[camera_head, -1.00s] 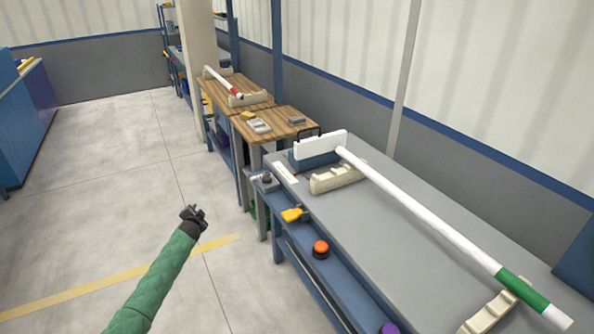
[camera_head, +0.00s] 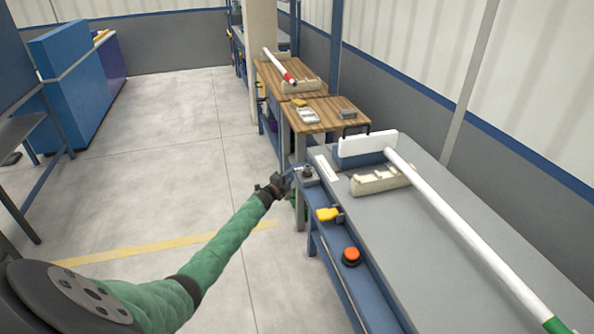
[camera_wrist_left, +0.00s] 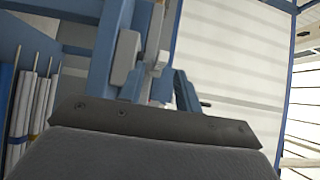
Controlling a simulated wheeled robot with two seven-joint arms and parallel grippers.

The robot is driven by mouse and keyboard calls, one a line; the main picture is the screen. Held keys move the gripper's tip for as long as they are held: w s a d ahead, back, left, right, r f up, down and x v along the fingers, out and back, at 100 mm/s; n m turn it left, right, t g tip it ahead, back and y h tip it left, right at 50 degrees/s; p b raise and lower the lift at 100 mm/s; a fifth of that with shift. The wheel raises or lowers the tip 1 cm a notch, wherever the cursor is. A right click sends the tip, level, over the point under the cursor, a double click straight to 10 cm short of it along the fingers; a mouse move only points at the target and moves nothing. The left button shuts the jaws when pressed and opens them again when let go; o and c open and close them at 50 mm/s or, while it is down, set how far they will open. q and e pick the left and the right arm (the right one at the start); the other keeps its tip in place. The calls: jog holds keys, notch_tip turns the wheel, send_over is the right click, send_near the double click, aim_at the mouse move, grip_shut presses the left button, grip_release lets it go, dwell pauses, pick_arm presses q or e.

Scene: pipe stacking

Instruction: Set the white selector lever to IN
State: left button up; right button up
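The lever's setting and any IN marking are too small to read. My right gripper is not in view.
A white pipe (camera_head: 450,225) with a green band rests on a cream holder (camera_head: 382,180) on the grey bench (camera_head: 400,250). A yellow handle (camera_head: 328,214) and an orange button (camera_head: 351,256) sit along its front. Wooden tables (camera_head: 330,112) stand behind. Floor on the left is open.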

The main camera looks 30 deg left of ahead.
aim_at(296, 169)
pick_arm(q)
jog(key=w, duration=0.5)
jog(key=shift+p, duration=0.4)
jog(key=shift+w, duration=0.25)
grip_shut()
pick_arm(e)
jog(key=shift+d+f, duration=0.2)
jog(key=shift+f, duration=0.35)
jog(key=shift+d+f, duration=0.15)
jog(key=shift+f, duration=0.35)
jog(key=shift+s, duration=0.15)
